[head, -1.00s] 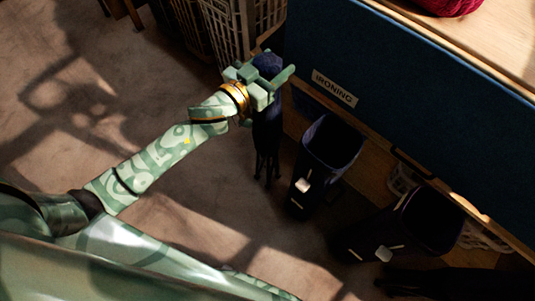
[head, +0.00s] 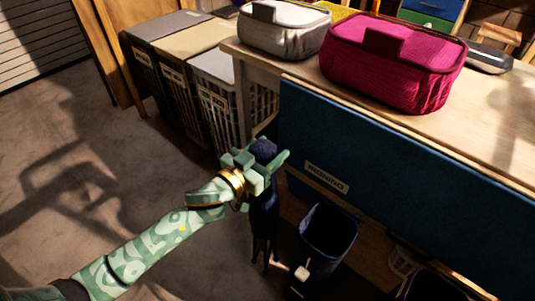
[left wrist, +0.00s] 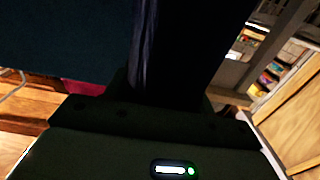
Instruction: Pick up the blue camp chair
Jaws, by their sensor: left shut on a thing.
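The blue camp chair (head: 264,218) is a narrow, dark navy folded bundle standing upright beside the table, its thin dark feet near the floor. My left gripper (head: 262,164) is shut around its upper part, with the rounded navy top (head: 263,149) showing above the fingers. In the left wrist view, dark cloth (left wrist: 146,50) rises close in front of the camera, and the fingers are too dark to make out. Whether the feet touch the floor is hard to tell. My right gripper is in neither view.
A dark open bin (head: 328,232) stands right of the chair. Lidded hampers (head: 205,60) stand behind. A magenta bag (head: 390,60) and a grey bag (head: 284,28) sit on the table. Carpet at left is clear.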

